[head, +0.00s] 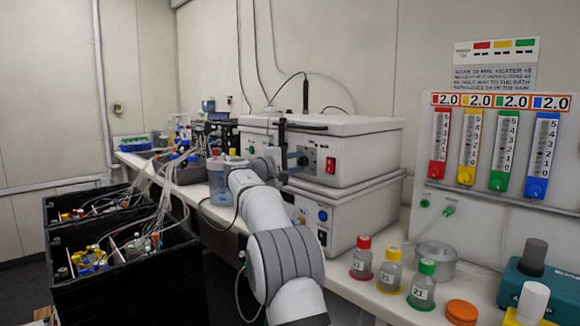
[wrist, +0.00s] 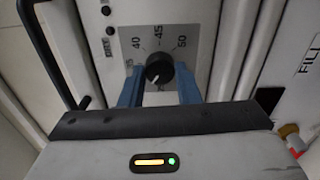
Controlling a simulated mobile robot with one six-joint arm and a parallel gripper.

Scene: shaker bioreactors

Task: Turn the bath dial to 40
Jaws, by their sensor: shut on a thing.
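The bath dial (wrist: 159,68) is a round black knob on a grey scale plate, with the numbers 35, 40, 45 and 50 around its upper side. My gripper (wrist: 158,80) has its two blue fingers on either side of the knob and is shut on it. A small pale mark shows low on the knob, but I cannot tell for sure which number the knob points to. In the head view my gripper (head: 294,160) is at the front of the upper white bath unit (head: 352,150), and the dial is mostly hidden by it.
A red switch (head: 330,165) sits right of the dial. A second white unit (head: 350,212) is underneath. Several capped bottles, including a green-capped one (head: 422,288), stand on the bench at right. Black crates (head: 125,280) with tubing stand at left. A dark handle (wrist: 45,50) is beside the dial plate.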

